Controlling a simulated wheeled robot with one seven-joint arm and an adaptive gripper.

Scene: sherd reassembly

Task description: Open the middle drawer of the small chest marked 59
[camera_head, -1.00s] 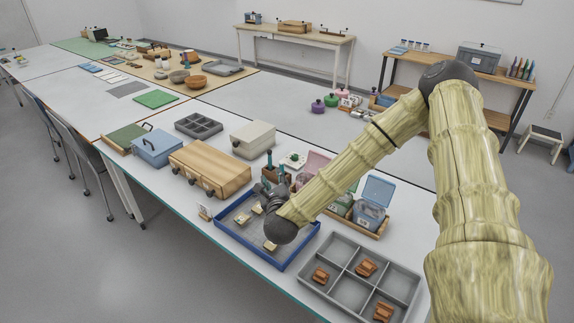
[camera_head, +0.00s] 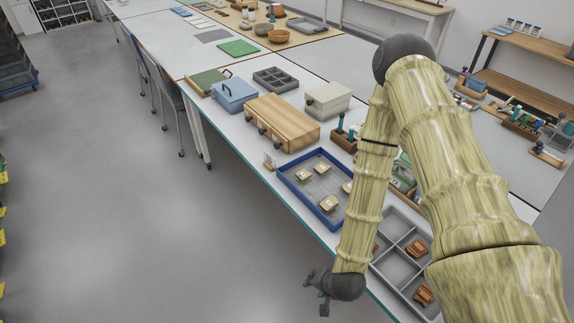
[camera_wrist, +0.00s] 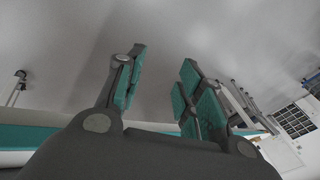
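A light wooden chest (camera_head: 282,121) stands on the long white table in the head view, with dark knobs or pulls along its front, which faces the aisle. It looks closed. No number is legible on it, so I cannot tell whether it is the one marked 59. A small upright card (camera_head: 268,160) stands near its front right corner; its marking is too small to read. My gripper (camera_head: 317,291) hangs beyond the table's front edge, over the floor, well apart from the chest. In the wrist view its teal-padded fingers (camera_wrist: 160,88) are apart with nothing between them.
A blue tray (camera_head: 284,172) with several pale pieces and a grey divided tray (camera_head: 384,270) with brown pieces lie near my arm. A blue box (camera_head: 234,95) and a pale grey box (camera_head: 328,98) flank the chest. The aisle floor (camera_head: 150,230) is clear; chairs stand farther along.

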